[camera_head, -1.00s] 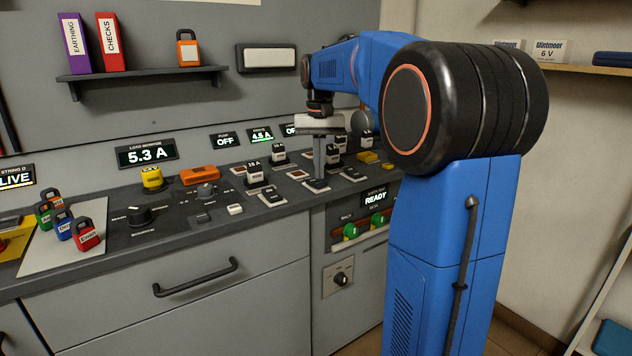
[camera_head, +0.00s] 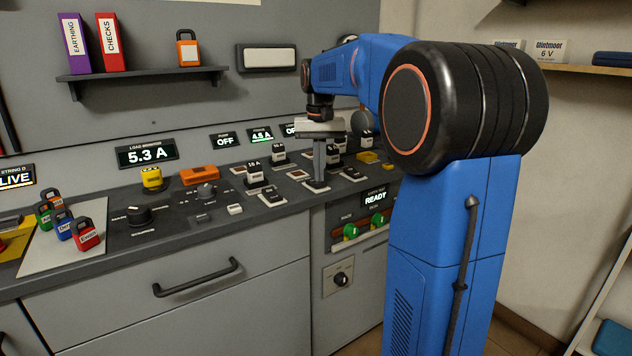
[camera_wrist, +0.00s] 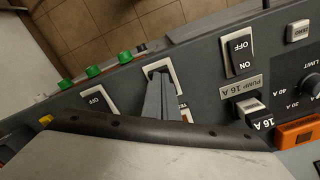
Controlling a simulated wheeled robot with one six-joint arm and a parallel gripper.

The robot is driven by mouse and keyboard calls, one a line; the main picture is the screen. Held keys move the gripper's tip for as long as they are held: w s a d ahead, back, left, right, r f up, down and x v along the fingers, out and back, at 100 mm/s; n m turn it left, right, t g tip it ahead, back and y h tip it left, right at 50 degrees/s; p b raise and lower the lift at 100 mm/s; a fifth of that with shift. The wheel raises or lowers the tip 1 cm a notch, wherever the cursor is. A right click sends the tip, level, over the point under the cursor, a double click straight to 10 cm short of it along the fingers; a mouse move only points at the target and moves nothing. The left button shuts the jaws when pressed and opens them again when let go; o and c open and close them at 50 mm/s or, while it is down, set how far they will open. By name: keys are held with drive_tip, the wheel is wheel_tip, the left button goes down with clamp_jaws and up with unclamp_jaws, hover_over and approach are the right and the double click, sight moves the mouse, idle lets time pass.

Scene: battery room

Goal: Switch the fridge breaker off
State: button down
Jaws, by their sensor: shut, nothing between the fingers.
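My gripper (camera_head: 319,182) is shut and empty, pointing down at the middle of three rocker breakers along the front of the panel. In the wrist view its fingertips (camera_wrist: 158,80) are over or on this middle rocker (camera_wrist: 170,66) and hide part of it. I take it for the fridge breaker; its nameplate is mostly hidden. In the head view, its edge shows under the fingers (camera_head: 314,188). Whether the tips touch it I cannot tell.
The pump breaker (camera_wrist: 238,55) is on one side and another rocker (camera_wrist: 97,101) on the other. Capped 16 A blocks (camera_head: 255,173) stand close behind. Green knobs (camera_head: 350,231) are on the cabinet front below. A load monitor (camera_head: 147,152) reads 5.3 A.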

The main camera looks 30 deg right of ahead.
drive_tip(key=shift+f, duration=0.3)
drive_tip(key=shift+r, duration=3.5)
drive_tip(key=shift+s+a, duration=0.1)
drive_tip(key=s+a+f+n+t, duration=0.1)
drive_tip(key=s+a+f+n, duration=0.1)
drive_tip(key=s+a+f, duration=0.45)
drive_tip(key=s+a+f+n+t, duration=0.1)
drive_tip(key=s+a, duration=0.3)
drive_tip(key=s, duration=0.5)
drive_tip(key=s+a+f+n+t, duration=0.1)
drive_tip(key=s+a+f, duration=0.1)
drive_tip(key=s+f, duration=0.5)
drive_tip(key=s+a+f+n+t, duration=0.1)
drive_tip(key=s+a+f, duration=0.2)
drive_tip(key=s+f, duration=0.4)
drive_tip(key=shift+s+f+n+t, duration=0.3)
drive_tip(key=shift+f+t, duration=0.05)
drive_tip(key=shift+t, duration=0.05)
